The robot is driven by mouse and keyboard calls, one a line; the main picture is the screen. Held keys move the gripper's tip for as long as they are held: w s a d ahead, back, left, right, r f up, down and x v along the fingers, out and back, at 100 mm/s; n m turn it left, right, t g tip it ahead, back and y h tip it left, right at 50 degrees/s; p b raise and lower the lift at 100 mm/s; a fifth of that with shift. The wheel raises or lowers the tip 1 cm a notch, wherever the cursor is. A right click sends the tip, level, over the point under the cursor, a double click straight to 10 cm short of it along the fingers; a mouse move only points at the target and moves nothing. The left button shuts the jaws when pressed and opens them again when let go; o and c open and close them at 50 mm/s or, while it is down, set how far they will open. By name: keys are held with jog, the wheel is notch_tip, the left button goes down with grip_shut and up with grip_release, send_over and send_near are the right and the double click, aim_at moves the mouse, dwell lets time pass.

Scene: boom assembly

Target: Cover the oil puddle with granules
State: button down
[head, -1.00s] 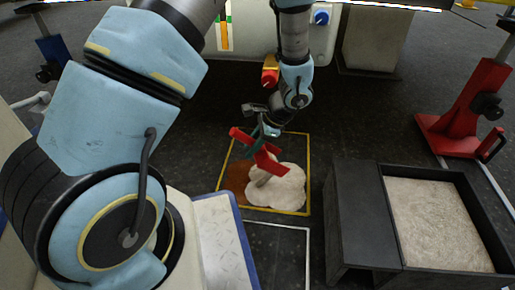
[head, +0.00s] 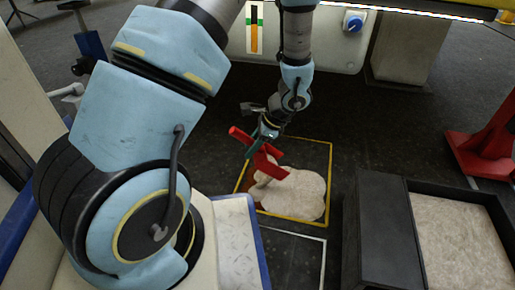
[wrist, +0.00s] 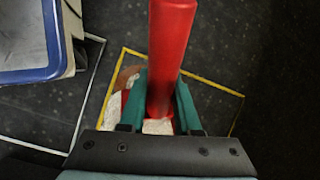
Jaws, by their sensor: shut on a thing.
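My gripper (head: 266,132) is shut on the handle of a red scoop (head: 268,168), held tilted above the floor patch. In the wrist view the red handle (wrist: 170,50) stands between the green fingers. Pale granules (head: 297,196) lie in a lumpy heap over most of the oil, inside a yellow floor outline. A strip of reddish-brown oil (head: 249,185) shows at the heap's left edge; in the wrist view, some brown oil (wrist: 126,76) shows beside white granules. The scoop hides part of the heap, and I cannot tell whether it still holds granules.
A black bin (head: 378,225) with pale granules (head: 462,238) stands at the right. A red stand (head: 485,145) is behind it. A white-outlined floor area lies in front of the yellow one. A grey machine base stands behind; dark floor around is clear.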

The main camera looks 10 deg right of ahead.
jog(key=shift+w+a, duration=0.4)
jog(key=shift+a, duration=0.45)
jog(key=shift+w+a, duration=0.35)
jog(key=shift+a, duration=0.5)
jog(key=shift+w+a, duration=0.4)
jog(key=shift+a, duration=0.45)
